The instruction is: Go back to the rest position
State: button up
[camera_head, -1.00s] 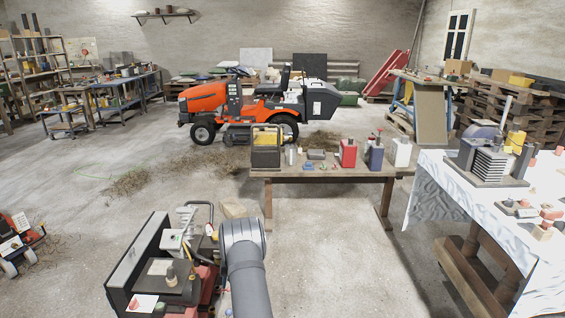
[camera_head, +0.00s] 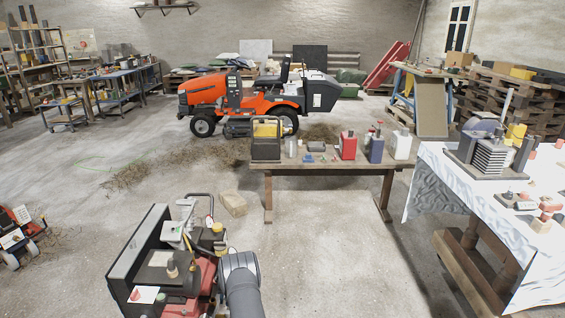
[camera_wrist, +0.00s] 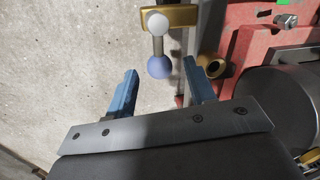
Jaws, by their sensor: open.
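My gripper (camera_wrist: 161,67) shows in the wrist view with its two blue fingers apart and nothing held between them. A rod with a bluish ball end (camera_wrist: 159,67) appears between the fingertips, beyond or near them; I cannot tell the gap. A brass-coloured ring (camera_wrist: 211,65) lies near the right finger, and a red machine part (camera_wrist: 262,45) is behind it. In the head view my grey arm is low in the middle, beside a red and black machine (camera_head: 168,268); the gripper itself does not show there.
A wooden table (camera_head: 330,168) with cans and small items stands ahead. A cloth-covered bench (camera_head: 436,180) is at the right. A wooden block (camera_head: 233,203) lies on the floor. An orange ride-on mower (camera_head: 205,92) stands behind. The concrete floor between is mostly clear.

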jog(key=shift+a+f, duration=0.1)
jog(key=shift+f, duration=0.8)
jog(key=shift+s+d+m+t, duration=0.15)
jog(key=shift+d+m, duration=0.15)
jog(key=shift+m, duration=0.45)
jog(key=shift+d+m+t, duration=0.15)
jog(key=shift+d+m, duration=0.15)
jog(key=shift+m, duration=0.45)
